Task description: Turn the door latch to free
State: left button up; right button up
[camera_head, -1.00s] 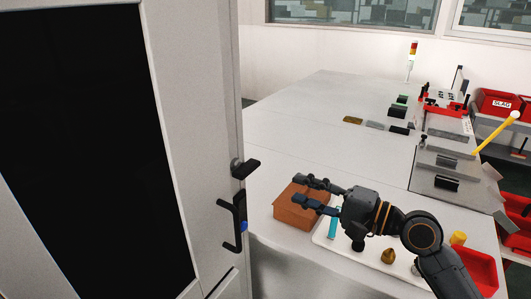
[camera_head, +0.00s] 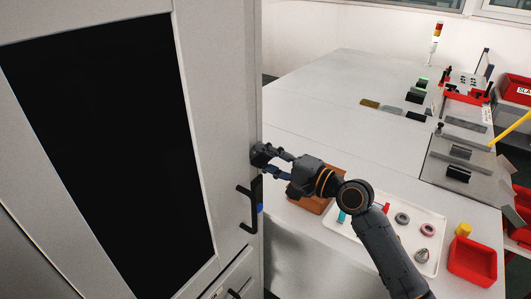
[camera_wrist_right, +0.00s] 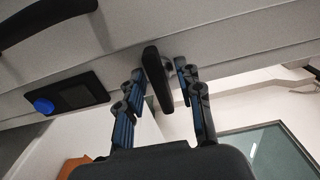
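The door latch (camera_wrist_right: 157,78) is a dark, rounded lever on the grey door frame. In the right wrist view it stands between the two fingers of my right gripper (camera_wrist_right: 162,88), with narrow gaps seen on both sides. The fingers are open around it and do not look clamped. In the head view my right gripper (camera_head: 267,158) reaches left to the cabinet's edge and hides most of the latch. The grey cabinet door (camera_head: 214,120) with a black window looks closed. My left gripper is not in view.
A black door handle (camera_head: 251,208) sits just below the gripper, beside a blue button (camera_wrist_right: 43,106). On the table (camera_head: 330,120) are a brown block (camera_head: 312,204), a white tray (camera_head: 430,255) with small parts and a red bin (camera_head: 472,262). The table's middle is clear.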

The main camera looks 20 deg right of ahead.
jog(key=shift+w, duration=0.1)
grip_shut()
